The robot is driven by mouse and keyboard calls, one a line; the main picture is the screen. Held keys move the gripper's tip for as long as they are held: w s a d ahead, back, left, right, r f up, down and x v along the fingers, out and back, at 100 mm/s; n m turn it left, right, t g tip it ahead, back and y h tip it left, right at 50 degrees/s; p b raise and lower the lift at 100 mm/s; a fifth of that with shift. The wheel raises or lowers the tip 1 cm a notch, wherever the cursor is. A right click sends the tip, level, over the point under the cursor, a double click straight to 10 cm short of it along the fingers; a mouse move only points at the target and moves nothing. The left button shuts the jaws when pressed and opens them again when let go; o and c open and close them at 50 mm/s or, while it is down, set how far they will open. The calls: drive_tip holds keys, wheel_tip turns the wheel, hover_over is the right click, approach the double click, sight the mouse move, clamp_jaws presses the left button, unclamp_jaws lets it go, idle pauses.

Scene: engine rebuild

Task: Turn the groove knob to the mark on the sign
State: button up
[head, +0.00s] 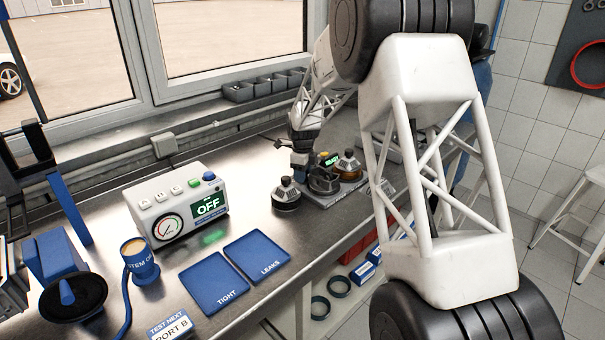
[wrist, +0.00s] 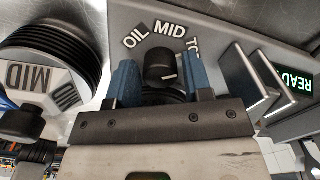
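The groove knob (wrist: 160,68) is a black round knob with a short white line on its lower right side in the wrist view. The labels OIL (wrist: 136,36), MID (wrist: 170,30) and a partly hidden one starting "TO" (wrist: 193,46) curve around its far side. The white line does not point at MID. My gripper (wrist: 161,80) has its blue fingers apart, one on each side of the knob; contact is unclear. In the head view my gripper (head: 306,150) is small at the grey station.
A green READY screen (wrist: 294,80) stands right of my gripper, behind grey angled plates (wrist: 248,72). A black ridged round part (wrist: 75,50) is close on the left. In the head view, a meter box (head: 178,208) reading OFF and blue mats (head: 212,284) lie left, away from my gripper.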

drive_tip(key=c, duration=0.6)
drive_tip(key=shift+n, duration=0.8)
drive_tip(key=o, duration=0.9)
drive_tip(key=shift+r, duration=3.9)
